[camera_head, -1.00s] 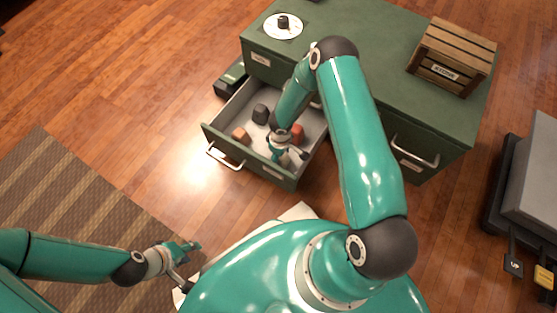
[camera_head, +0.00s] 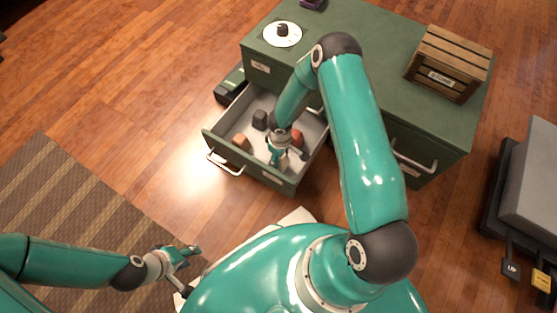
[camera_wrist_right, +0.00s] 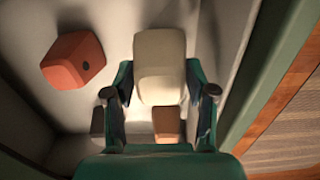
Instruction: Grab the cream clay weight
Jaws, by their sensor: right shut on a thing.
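The cream clay weight (camera_wrist_right: 160,66) is a pale block with rounded edges, between the two fingers of my right gripper (camera_wrist_right: 160,100) in the right wrist view. The gripper is shut on it, inside the open drawer (camera_head: 230,121). In the head view my right gripper (camera_head: 279,158) and arm hide most of the weight. My left gripper (camera_head: 187,258) is low on the left, away from the drawer, over the floor by the rug; its jaw state is unclear.
An orange-red weight (camera_wrist_right: 73,60), also in the head view (camera_head: 297,138), lies beside the cream one. A dark weight (camera_head: 260,120) and a brown one (camera_head: 241,142) share the drawer. The green cabinet (camera_head: 375,65) carries a wooden crate (camera_head: 447,64) and a white disc (camera_head: 282,40).

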